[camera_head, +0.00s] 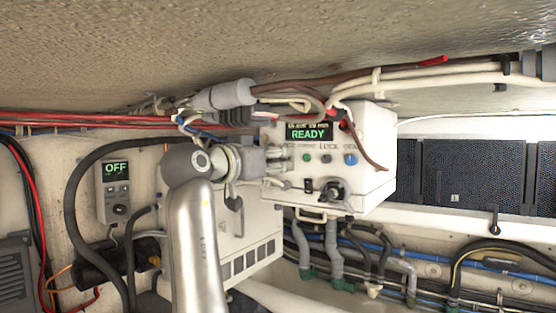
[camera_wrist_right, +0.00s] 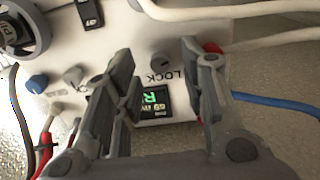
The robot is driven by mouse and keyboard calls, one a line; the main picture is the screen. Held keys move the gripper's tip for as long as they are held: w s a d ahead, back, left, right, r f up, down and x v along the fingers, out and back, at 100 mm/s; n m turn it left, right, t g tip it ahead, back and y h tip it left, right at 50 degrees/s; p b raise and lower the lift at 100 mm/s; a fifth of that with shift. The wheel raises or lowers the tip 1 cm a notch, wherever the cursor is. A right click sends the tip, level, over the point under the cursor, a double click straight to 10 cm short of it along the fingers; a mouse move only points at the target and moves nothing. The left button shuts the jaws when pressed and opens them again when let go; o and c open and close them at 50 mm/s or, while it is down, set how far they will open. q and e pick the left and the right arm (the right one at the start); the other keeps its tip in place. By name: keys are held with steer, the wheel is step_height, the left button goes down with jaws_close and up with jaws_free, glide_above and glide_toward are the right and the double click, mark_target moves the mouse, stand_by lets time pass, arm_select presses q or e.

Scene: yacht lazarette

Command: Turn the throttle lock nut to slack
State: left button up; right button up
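The white control box (camera_head: 376,150) carries a green READY display (camera_head: 309,133). In the right wrist view, which shows the box upside down, a small grey knob (camera_wrist_right: 160,62) stands on the face by the word LOCK. I take this knob for the lock nut. My right gripper (camera_wrist_right: 158,58) is open, with one finger on either side of the knob in that view; contact is not clear. In the head view, my right gripper (camera_head: 279,162) is at the left part of the box face and covers the knob. My left gripper is out of view.
Cables (camera_head: 300,86) hang above the box. A small OFF unit (camera_head: 116,190) is on the left wall.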

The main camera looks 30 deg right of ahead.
steer(key=v, duration=0.6)
stand_by(0.3)
